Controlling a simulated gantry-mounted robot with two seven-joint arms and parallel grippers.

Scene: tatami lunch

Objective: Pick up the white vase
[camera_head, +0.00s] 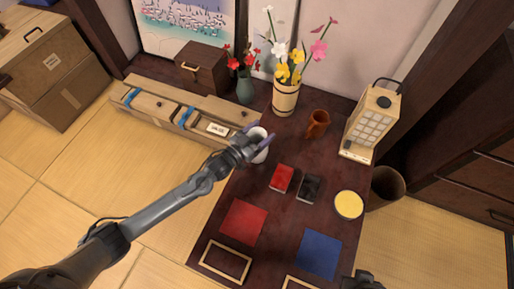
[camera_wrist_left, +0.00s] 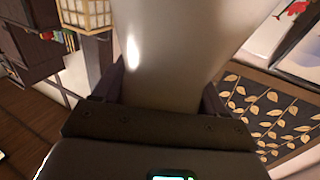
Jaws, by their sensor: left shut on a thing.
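The white vase (camera_head: 260,156) is at the left side of the dark low table (camera_head: 215,232) in the head view, partly hidden by my gripper. My left gripper (camera_head: 261,143) is shut on it, with one finger on each side. In the left wrist view the vase (camera_wrist_left: 178,55) fills the middle as a smooth pale body between the two fingers (camera_wrist_left: 162,100). Whether its base touches the table is hidden. A dark part at the bottom right edge of the head view seems to be my right gripper (camera_head: 363,281); its fingers cannot be made out.
A long wooden box (camera_head: 160,108) lies left of the vase. Red (camera_head: 281,178) and black (camera_head: 309,187) boxes lie in front.

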